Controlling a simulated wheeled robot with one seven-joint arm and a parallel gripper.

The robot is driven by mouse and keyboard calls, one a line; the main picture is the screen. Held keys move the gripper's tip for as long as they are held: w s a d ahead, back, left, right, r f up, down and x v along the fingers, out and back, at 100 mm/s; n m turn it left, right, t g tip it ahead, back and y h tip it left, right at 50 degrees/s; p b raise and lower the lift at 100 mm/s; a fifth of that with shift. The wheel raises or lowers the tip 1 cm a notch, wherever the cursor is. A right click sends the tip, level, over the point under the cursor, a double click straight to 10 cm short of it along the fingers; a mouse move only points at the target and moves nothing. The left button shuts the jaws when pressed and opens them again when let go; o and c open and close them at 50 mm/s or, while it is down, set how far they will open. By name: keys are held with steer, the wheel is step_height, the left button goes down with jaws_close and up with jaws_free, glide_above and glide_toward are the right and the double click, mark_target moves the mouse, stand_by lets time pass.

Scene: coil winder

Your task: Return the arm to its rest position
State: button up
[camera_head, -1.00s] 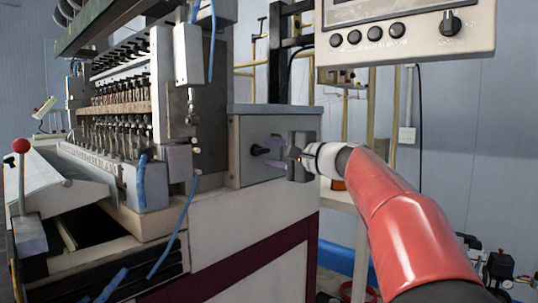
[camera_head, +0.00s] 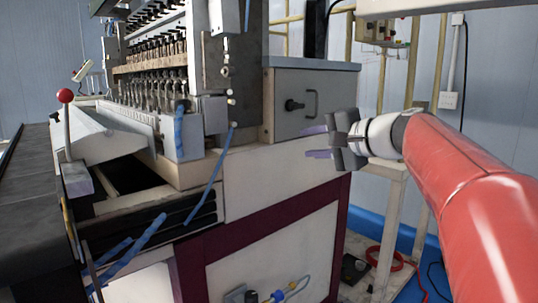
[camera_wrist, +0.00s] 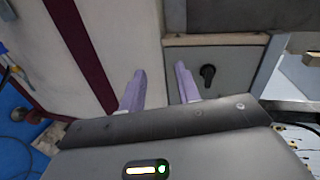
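My arm is red with a pale wrist and reaches in from the right in the head view. My gripper (camera_head: 318,142) is in front of the coil winder's pale side panel (camera_head: 265,180), a little below and right of the grey box (camera_head: 335,100) with the black knob (camera_head: 293,105). In the wrist view, the two purple fingers (camera_wrist: 160,92) stand apart with nothing between them. The black knob also shows in the wrist view (camera_wrist: 207,72), beyond the right finger. I cannot tell whether the fingers touch the panel.
The coil winder (camera_head: 150,80) fills the left and middle, with a red-knobbed lever (camera_head: 66,96) at its front. A pale stand (camera_head: 390,210) is behind my wrist. A red cable (camera_head: 400,262) lies on the floor at the lower right.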

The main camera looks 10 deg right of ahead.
steer(key=s+a+f+n+g+h, duration=0.2)
steer(key=s+f, duration=0.5)
steer(key=s+a+f+n+g+h, duration=0.2)
steer(key=s+a+f, duration=0.1)
steer(key=s+f, duration=0.45)
steer(key=s+d+f+n+g+h, duration=0.2)
steer(key=s+d+f+n+h, duration=0.2)
steer(key=s+f, duration=0.9)
step_height(320, 180, down, 2)
steer(key=shift+s+d+f+n+g+h, duration=0.25)
steer(key=shift+n+h, duration=0.25)
steer(key=shift+n, duration=0.3)
steer(key=shift+r, duration=0.15)
